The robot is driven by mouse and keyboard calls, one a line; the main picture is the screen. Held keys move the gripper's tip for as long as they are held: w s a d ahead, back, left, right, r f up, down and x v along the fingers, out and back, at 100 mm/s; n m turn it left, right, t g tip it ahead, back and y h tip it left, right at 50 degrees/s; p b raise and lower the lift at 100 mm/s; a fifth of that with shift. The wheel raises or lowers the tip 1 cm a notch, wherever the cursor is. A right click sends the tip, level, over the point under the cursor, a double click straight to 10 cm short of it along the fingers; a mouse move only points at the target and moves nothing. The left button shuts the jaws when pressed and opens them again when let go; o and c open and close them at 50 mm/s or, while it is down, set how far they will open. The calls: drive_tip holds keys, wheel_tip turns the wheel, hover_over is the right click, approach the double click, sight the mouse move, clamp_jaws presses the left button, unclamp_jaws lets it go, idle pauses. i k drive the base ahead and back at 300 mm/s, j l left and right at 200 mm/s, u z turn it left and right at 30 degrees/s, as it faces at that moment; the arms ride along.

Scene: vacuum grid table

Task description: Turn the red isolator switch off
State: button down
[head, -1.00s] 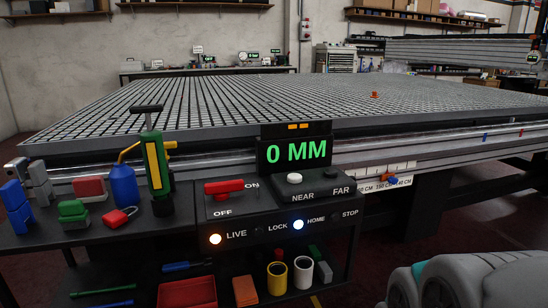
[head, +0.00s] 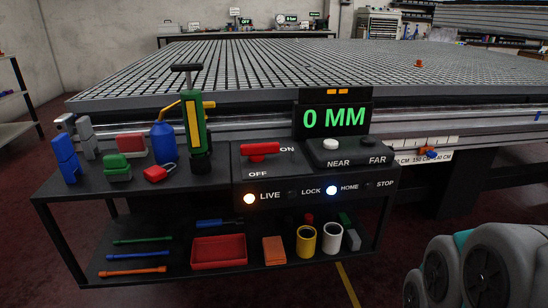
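The red isolator switch (head: 260,149) sits on the sloped black control panel (head: 243,186). Its handle lies crosswise, with the ON label at its right end and the OFF label below it. The LIVE lamp (head: 249,198) glows warm white. The HOME lamp (head: 331,190) glows blue-white, while the LOCK and STOP lamps are dark. The display (head: 333,118) reads 0 MM in green. My gripper is not in view; only grey and teal links of my arm show at the lower right, apart from the panel.
A white knob (head: 331,144) is right of the switch. The grid table (head: 240,70) lies behind. Open floor is in front.

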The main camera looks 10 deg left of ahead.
sight(256, 152)
drive_tip(key=i+j+u, duration=0.2)
drive_tip(key=j, duration=0.25)
drive_tip(key=i+j+u, duration=0.2)
drive_tip(key=j, duration=0.25)
drive_tip(key=i+j+u, duration=0.2)
drive_tip(key=j, duration=0.2)
drive_tip(key=i, duration=0.05)
